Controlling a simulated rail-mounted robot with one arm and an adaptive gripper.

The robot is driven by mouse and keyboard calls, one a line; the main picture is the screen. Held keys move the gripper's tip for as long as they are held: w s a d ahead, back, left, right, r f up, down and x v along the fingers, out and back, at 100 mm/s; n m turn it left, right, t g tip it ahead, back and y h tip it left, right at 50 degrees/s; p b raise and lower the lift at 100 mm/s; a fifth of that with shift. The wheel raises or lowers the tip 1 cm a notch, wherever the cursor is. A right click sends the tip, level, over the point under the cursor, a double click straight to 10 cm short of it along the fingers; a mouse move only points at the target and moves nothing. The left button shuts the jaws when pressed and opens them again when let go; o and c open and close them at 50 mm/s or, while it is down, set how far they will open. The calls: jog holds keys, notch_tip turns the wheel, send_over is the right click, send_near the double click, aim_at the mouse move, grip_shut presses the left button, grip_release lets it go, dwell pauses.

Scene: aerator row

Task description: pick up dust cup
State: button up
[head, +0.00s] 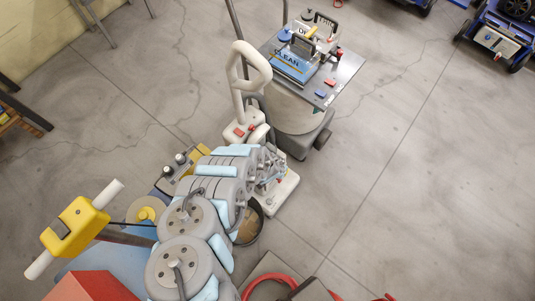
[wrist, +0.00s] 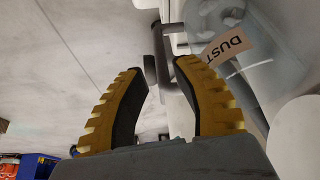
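The dust cup (wrist: 265,65) is a clear cylinder with a tan label reading DUST, at the right of the wrist view. A dark grey handle (wrist: 161,55) stands out beside it, in line with the gap between my fingertips. My gripper (wrist: 161,70) has two yellow ribbed fingers with dark pads, spread apart with nothing clamped. The right finger overlaps the cup's near side in the picture; I cannot tell if it touches. In the head view my arm hides most of the cup. The white upright vacuum (head: 246,95) rises just behind my gripper (head: 268,172).
A grey cart (head: 345,85) with a blue CLEAN box (head: 292,66) and small tools on top stands behind the vacuum. A round bin (head: 250,225) sits beside my arm. Blue machines (head: 500,35) stand far right.

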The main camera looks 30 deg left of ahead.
jog(key=shift+b+x, duration=2.25)
jog(key=shift+x, duration=1.25)
